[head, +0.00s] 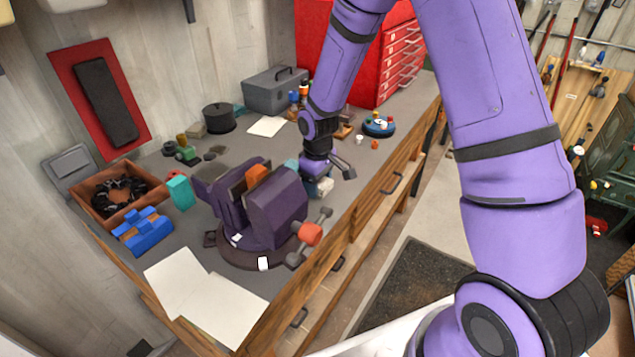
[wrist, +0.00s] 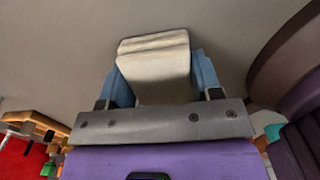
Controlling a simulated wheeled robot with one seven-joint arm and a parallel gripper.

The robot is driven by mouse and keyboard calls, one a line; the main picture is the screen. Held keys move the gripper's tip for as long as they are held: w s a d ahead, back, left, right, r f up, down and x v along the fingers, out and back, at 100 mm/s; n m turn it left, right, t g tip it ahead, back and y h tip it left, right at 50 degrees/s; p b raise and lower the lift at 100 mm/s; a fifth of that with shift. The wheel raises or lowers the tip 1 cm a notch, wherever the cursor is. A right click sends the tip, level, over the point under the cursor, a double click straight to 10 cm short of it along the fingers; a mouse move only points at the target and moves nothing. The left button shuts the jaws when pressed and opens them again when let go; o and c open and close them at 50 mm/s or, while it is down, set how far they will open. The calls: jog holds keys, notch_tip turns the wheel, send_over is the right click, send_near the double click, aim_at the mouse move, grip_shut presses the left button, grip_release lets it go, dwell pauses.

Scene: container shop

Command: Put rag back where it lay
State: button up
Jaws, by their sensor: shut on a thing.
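The rag (wrist: 155,68) is a folded off-white cloth, held between the two blue fingers of my gripper (wrist: 160,82) in the wrist view. In the head view my gripper (head: 319,179) is low over the grey workbench (head: 225,150), just behind and right of the purple vise (head: 275,208). A small pale part of the rag (head: 326,187) shows beside the vise. I cannot tell whether the rag touches the bench top.
The vise also stands close at the right of the wrist view (wrist: 295,85). Two white sheets (head: 205,295) lie in front. A wooden box (head: 116,187) and blue block (head: 143,232) are at left. A blue round dish (head: 379,127) and red drawer cabinet (head: 400,62) are behind.

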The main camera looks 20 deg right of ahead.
jog(key=shift+f, duration=0.15)
jog(key=o, duration=1)
jog(key=shift+c, duration=0.2)
notch_tip(320, 180, up, 13)
jog(key=s+d+r+m+t, duration=0.3)
jog(key=s+d+r+m, duration=0.1)
jog(key=s+r, duration=1.05)
jog(key=s+d+r+m+t, duration=0.1)
jog(key=s+r, duration=0.2)
jog(key=s, duration=0.4)
jog(key=s+d+r+m+t, duration=0.1)
jog(key=s+d+r+m, duration=0.1)
jog(key=s, duration=0.5)
jog(key=shift+v, duration=1)
